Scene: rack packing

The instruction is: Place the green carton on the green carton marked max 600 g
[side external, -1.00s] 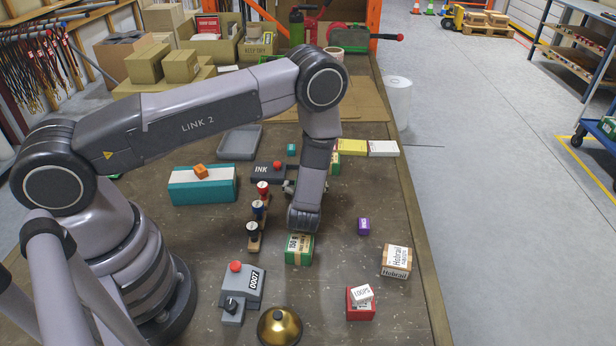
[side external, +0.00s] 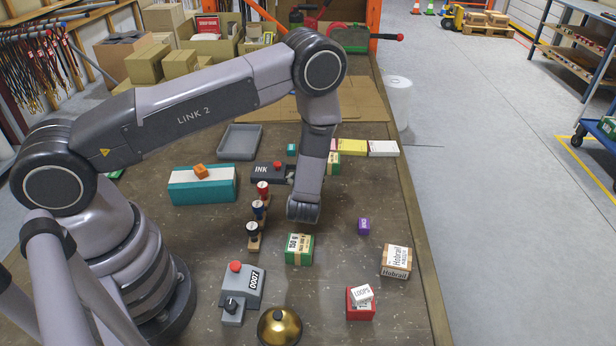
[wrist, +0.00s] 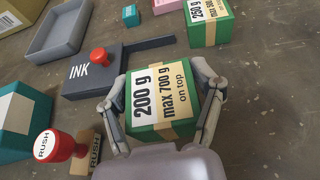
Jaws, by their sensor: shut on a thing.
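My gripper (wrist: 160,94) is shut on a green carton (wrist: 148,130) with a brown tape band, marked 200 g, max 700 g on top. Its fingers press on two opposite sides. In the side external view my wrist (side external: 303,208) hides the held carton and the fingers. A second green carton (side external: 299,250), marked 150 g with a smaller line that seems to read max 600 g, stands on the table in front of my wrist, its top clear. A third green carton (wrist: 208,22), marked 250 g, stands farther back; it also shows in the side external view (side external: 334,163).
Close by are an ink box (wrist: 92,75) with a red knob, a row of stamps (side external: 255,230) and a teal-and-white box (side external: 203,185). A numbering device (side external: 242,290), a brass bell (side external: 279,327), a red box (side external: 360,305) and a Hobrail carton (side external: 396,262) surround the front carton.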

